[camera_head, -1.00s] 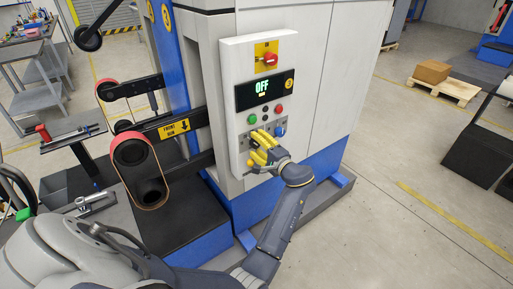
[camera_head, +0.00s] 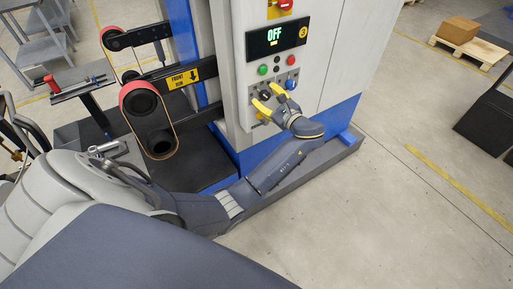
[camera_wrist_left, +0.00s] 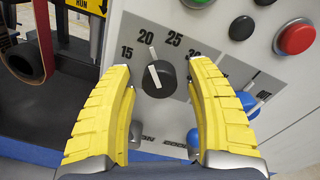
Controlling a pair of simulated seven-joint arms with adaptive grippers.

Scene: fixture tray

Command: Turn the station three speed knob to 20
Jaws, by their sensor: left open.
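The speed knob (camera_wrist_left: 158,78) is dark and round with a white pointer line, on a grey dial plate in the left wrist view. The line points up and slightly left, at about the 20 mark (camera_wrist_left: 146,52). Marks 15, 25 and 30 also show. My left gripper (camera_wrist_left: 164,75) is open, with one yellow finger on each side of the knob and visible gaps between. In the head view, the left gripper (camera_head: 266,97) is at the lower part of the control panel (camera_head: 242,75). My right gripper is out of view.
Close by on the panel are a green button (camera_head: 263,70), a red button (camera_head: 291,60) and a blue control (camera_head: 291,84). A belt sander arm (camera_head: 150,115) stands left of the panel.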

